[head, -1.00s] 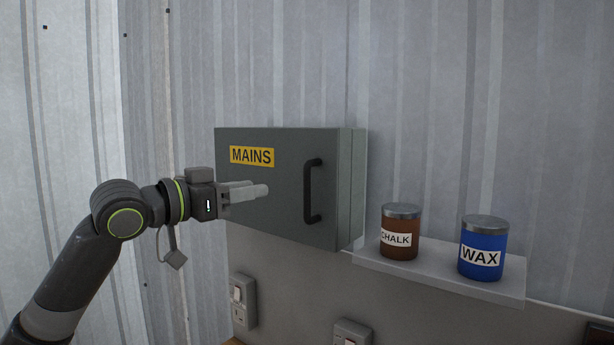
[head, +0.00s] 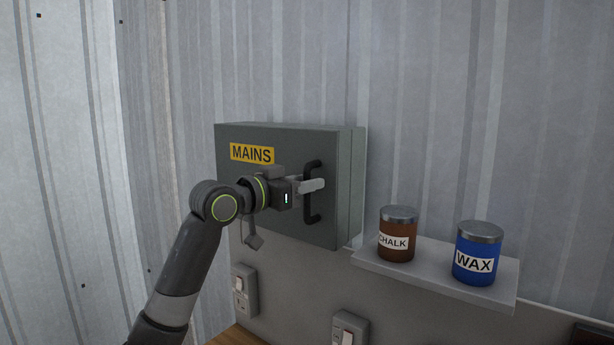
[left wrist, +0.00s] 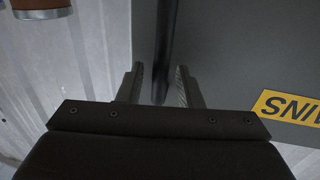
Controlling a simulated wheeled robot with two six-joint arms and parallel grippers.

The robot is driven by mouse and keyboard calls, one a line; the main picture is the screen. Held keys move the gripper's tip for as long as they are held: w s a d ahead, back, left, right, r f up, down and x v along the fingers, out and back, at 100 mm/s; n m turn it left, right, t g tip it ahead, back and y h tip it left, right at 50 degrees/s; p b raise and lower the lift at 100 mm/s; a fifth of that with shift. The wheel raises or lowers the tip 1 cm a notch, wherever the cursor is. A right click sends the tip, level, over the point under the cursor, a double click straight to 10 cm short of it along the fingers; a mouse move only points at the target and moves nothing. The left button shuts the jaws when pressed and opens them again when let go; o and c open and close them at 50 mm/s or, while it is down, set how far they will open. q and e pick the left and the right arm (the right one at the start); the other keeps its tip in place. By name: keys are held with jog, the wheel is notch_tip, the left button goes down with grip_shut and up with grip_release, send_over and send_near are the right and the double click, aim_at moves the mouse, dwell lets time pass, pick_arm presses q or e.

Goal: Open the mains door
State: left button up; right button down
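The grey mains box hangs on the wall, and its door (head: 235,185) is shut, with a yellow MAINS label (head: 252,154). A black upright bar handle (head: 312,168) is on the door's right side. In the left wrist view the gripper's two fingers (left wrist: 160,82) are apart, one on each side of the black handle (left wrist: 165,45), with a gap visible between each finger and the bar. The label also shows upside down in the left wrist view (left wrist: 288,108). My right gripper is not in view.
A shelf (head: 430,272) to the right of the box bears a brown CHALK tin (head: 397,240) and a blue WAX tin (head: 477,258). Wall switches (head: 245,290) are below the box. The space in front of the door is otherwise clear.

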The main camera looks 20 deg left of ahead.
pick_arm(q)
jog(key=shift+w+d, duration=0.2)
jog(key=shift+w, duration=0.15)
jog(key=shift+c, duration=0.2)
grip_shut()
jog(key=shift+s, duration=0.1)
